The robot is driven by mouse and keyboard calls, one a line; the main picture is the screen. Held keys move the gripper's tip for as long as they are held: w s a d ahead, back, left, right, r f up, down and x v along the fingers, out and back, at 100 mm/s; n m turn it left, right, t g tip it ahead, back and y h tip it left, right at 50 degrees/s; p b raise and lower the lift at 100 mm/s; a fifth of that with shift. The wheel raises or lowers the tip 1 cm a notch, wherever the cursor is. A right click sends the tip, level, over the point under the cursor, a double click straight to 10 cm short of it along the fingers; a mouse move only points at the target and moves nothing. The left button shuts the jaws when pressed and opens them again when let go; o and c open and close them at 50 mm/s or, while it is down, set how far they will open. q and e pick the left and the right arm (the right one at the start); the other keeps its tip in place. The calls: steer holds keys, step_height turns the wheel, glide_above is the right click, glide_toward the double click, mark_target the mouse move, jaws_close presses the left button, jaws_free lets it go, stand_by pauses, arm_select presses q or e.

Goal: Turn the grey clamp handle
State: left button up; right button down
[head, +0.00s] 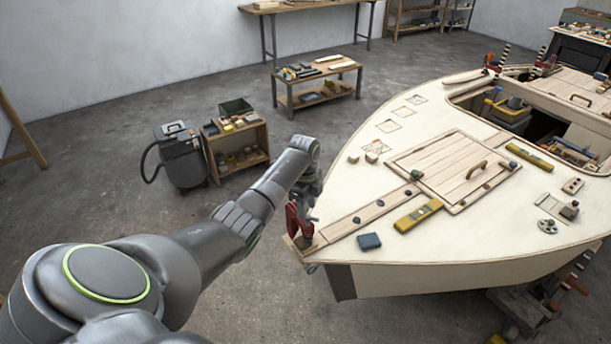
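The plywood hull (360,204) fills the right half of the head view, with its bow tip toward the lower middle. A red clamp (293,219) sits at the bow tip on the end of a wooden strip (352,221). Its grey handle cannot be made out clearly; my arm is close by. My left gripper (311,193) points down just above and beside the clamp. Its fingers are small and dark, and I cannot tell whether they touch the clamp or are open. My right gripper is out of view.
On the deck are a dark blue block (369,241), a yellow level (418,215) and a hatch (446,170) with a wooden handle. A grey vacuum (182,158), a small shelf cart (238,150) and a low bench (318,83) stand behind. Floor between is clear.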

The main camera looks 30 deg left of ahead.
arm_select(q)
step_height(320, 180, up, 15)
steer(key=shift+a, duration=0.45)
steer(key=shift+w, duration=0.1)
stand_by(0.6)
